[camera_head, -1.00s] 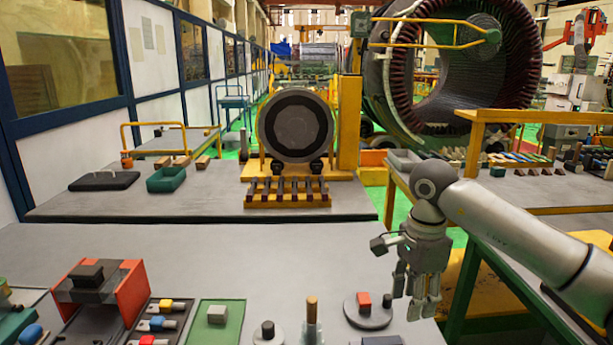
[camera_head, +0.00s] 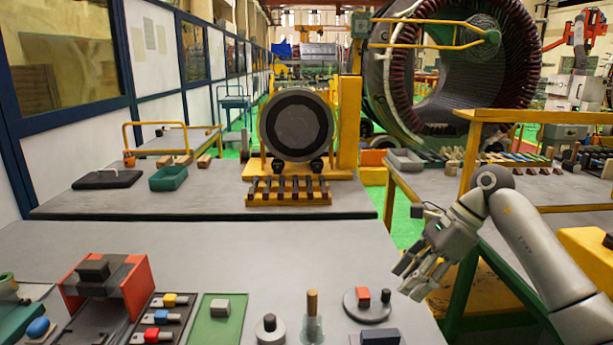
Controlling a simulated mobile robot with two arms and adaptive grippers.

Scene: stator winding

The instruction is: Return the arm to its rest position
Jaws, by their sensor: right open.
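My right arm comes in from the right edge, bent at a raised elbow. My right gripper (camera_head: 414,277) is open and empty, with its fingers pointing down and to the left. It hangs by the right edge of the near grey table (camera_head: 240,258), above and to the right of a round grey base with a red block (camera_head: 366,304). It appears apart from that base. My left gripper is not in view.
Along the near table's front stand a red-sided fixture (camera_head: 132,285), a green mat with a grey block (camera_head: 209,325) and a wooden-handled tool (camera_head: 312,310). A green-legged bench (camera_head: 462,285) stands right of the gripper. The near table's middle is clear.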

